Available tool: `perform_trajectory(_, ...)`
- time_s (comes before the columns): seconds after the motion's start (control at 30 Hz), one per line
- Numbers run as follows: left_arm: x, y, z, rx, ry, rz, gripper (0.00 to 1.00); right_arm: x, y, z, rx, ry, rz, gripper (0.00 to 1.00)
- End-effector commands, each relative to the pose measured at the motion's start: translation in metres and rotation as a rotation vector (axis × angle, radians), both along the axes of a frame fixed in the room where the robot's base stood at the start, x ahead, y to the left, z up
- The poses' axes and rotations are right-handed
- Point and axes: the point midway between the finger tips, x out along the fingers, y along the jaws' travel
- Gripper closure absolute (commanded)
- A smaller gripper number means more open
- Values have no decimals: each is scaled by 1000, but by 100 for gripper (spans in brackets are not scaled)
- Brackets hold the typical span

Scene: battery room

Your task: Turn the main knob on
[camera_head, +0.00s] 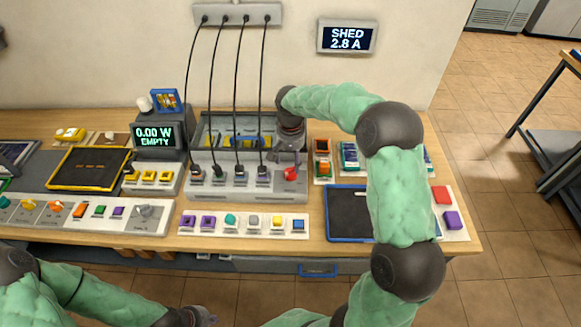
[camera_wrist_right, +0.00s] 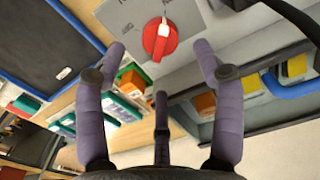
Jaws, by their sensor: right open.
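The main knob is a round red knob (camera_head: 291,173) at the right end of the grey panel (camera_head: 235,197), where several black cables plug in. In the right wrist view the red knob (camera_wrist_right: 158,42) shows a white pointer mark at its top edge. My right gripper (camera_head: 288,155) is just behind the knob in the head view. In the wrist view its purple fingers (camera_wrist_right: 160,62) are spread open around the knob's picture, with nothing between them; touching cannot be told. My left gripper (camera_head: 196,316) is at the bottom edge, far from the knob, its fingers too small to read.
A grey bin (camera_head: 206,133) with yellow and blue parts stands right behind the panel. A display (camera_head: 153,136) reads 0.00 W EMPTY; a wall display (camera_head: 346,37) reads SHED 2.8 A. A strip of coloured switches (camera_head: 243,231) lies in front, a dark blue-edged tray (camera_head: 345,212) to the right.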

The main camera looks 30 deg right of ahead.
Motion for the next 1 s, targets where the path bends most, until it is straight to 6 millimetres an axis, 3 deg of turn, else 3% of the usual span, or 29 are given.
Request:
perform_trajectory(0.2, 0, 0, 0, 0, 0, 0, 100, 1, 0, 39, 1, -3, -1, 31)
perform_trajectory(0.4, 0, 0, 0, 0, 0, 0, 100, 0, 0, 57, 0, -1, -1, 31)
perform_trajectory(1.0, 0, 0, 1, 0, 0, 0, 100, 0, 0, 61, 1, -1, -1, 31)
